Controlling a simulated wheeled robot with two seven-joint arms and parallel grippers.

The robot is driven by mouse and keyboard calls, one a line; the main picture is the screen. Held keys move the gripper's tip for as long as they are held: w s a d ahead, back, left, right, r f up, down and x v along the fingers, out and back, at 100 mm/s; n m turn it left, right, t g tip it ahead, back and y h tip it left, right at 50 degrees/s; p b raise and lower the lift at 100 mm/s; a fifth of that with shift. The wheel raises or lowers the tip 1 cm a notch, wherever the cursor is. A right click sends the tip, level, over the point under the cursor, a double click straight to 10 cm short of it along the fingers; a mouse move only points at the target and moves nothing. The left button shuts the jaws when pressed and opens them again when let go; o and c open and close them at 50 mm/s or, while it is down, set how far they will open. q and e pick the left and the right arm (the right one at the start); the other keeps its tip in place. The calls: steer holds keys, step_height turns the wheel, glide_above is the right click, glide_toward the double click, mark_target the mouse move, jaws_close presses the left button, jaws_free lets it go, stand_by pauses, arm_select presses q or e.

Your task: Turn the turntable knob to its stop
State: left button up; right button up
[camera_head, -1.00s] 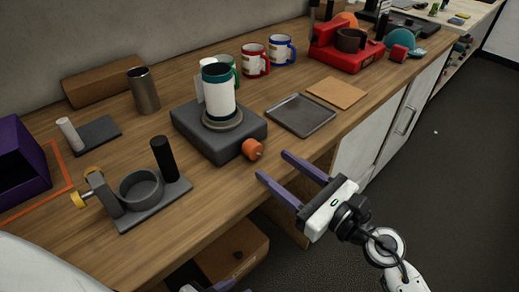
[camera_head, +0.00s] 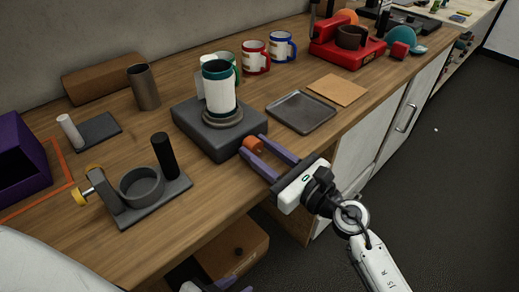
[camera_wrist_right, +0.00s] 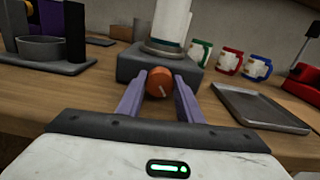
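The turntable (camera_head: 205,138) is a dark grey box with a round platter on top. Its orange knob (camera_head: 254,144) sticks out of the front side. In the right wrist view, the knob (camera_wrist_right: 159,82) shows a pale line on its face. My right gripper (camera_head: 255,148) has its two purple fingers on either side of the knob. The fingers look open, with narrow gaps beside the knob in the right wrist view (camera_wrist_right: 159,88). A white cylinder with dark green bands (camera_head: 219,92) stands upright on the platter. My left gripper (camera_head: 214,287) is partly cut off at the bottom edge.
A grey tray (camera_head: 301,113) and a tan board (camera_head: 337,90) lie right of the turntable. Mugs (camera_head: 255,58) stand behind it. A grey holder with a black post (camera_head: 164,156) stands to the left. An open cardboard box (camera_head: 238,252) is below the table edge.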

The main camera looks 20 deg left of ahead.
steer(key=shift+r+m+p, duration=0.15)
steer(key=shift+m+p, duration=0.55)
steer(key=shift+m, duration=0.5)
steer(key=m+p, duration=0.1)
steer(key=m, duration=0.1)
steer(key=shift+m, duration=0.3)
steer(key=shift+f+m, duration=0.2)
steer(key=shift+m, duration=0.2)
steer(key=o, duration=1)
steer(key=shift+o, duration=0.2)
